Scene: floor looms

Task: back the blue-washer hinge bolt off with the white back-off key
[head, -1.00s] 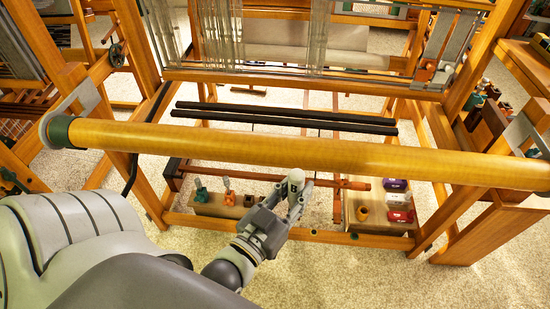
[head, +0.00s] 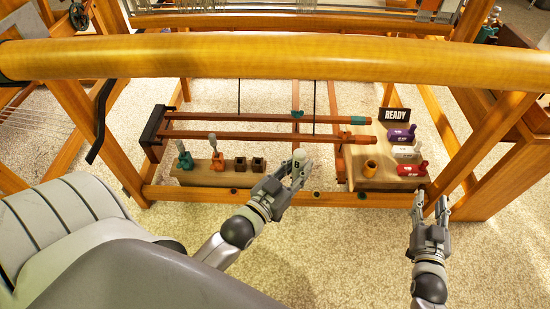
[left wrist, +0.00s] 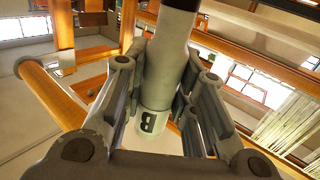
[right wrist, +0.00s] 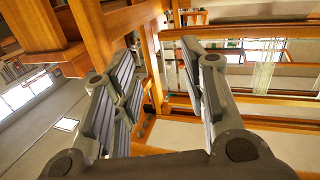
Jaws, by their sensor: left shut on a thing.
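My left gripper (head: 299,172) is shut on a pale grey-white key (head: 299,157), held up just in front of the loom's lower front rail. In the left wrist view the key (left wrist: 160,80) is a thick round shaft between the fingers, with a dark "B" on a white band. My right gripper (head: 430,205) is open and empty in front of the rail's right end; its spread fingers also show in the right wrist view (right wrist: 160,95). I cannot make out a blue washer on any bolt.
A wooden block (head: 205,178) holds a teal-handled tool (head: 184,155), an orange-handled tool (head: 217,158) and dark sockets. A right-hand board (head: 390,181) carries a yellow cup, purple, white and red pieces. A READY sign (head: 395,115) stands behind. The thick yellow beam (head: 270,58) crosses above.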

